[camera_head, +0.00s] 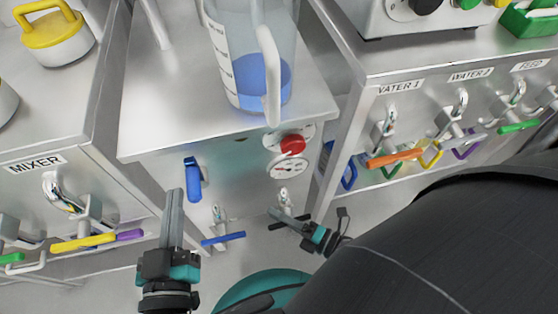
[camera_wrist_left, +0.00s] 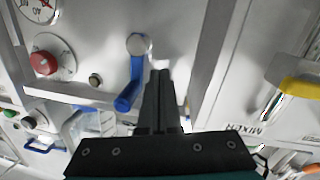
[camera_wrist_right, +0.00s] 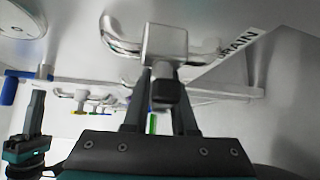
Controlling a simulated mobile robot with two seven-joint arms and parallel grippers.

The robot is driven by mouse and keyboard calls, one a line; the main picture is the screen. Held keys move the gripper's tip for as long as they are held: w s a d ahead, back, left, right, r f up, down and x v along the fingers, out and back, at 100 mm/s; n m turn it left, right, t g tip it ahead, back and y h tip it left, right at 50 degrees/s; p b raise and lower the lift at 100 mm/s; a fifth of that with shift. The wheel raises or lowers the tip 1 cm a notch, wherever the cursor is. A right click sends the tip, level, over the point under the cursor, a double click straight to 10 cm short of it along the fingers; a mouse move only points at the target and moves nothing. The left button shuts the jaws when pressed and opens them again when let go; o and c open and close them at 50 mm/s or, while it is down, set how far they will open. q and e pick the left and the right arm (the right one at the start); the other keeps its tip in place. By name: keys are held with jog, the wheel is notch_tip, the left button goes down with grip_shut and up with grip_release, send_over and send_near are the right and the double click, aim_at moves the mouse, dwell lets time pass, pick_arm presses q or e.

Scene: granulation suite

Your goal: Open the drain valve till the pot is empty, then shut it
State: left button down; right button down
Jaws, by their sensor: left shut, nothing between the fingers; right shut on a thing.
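The drain valve (camera_wrist_right: 165,45), beside a DRAIN label, shows in the right wrist view, with a dark handle (camera_wrist_right: 168,92) pointing towards the camera. My right gripper (camera_wrist_right: 162,80) is shut on this handle. In the head view my right gripper (camera_head: 288,215) is at the drain valve (camera_head: 284,197), low on the steel cabinet front. A clear graduated vessel (camera_head: 225,40) with blue liquid (camera_head: 250,82) stands on the cabinet top. My left gripper (camera_head: 171,195) is shut and empty beside a blue lever (camera_head: 194,180); the lever also shows in the left wrist view (camera_wrist_left: 133,85).
A red knob (camera_head: 293,145) and a dial gauge (camera_head: 288,168) sit above the drain valve. A blue-handled valve (camera_head: 222,238) is low between my grippers. The MIXER cabinet (camera_head: 60,140) stands left; a cabinet with several coloured valve handles (camera_head: 395,158) stands right.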

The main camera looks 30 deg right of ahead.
jog(key=shift+r+m+t+y, duration=0.15)
jog(key=shift+m+t+y, duration=0.25)
jog(key=shift+m, duration=0.1)
dwell(0.8)
jog(key=c, duration=0.8)
grip_release()
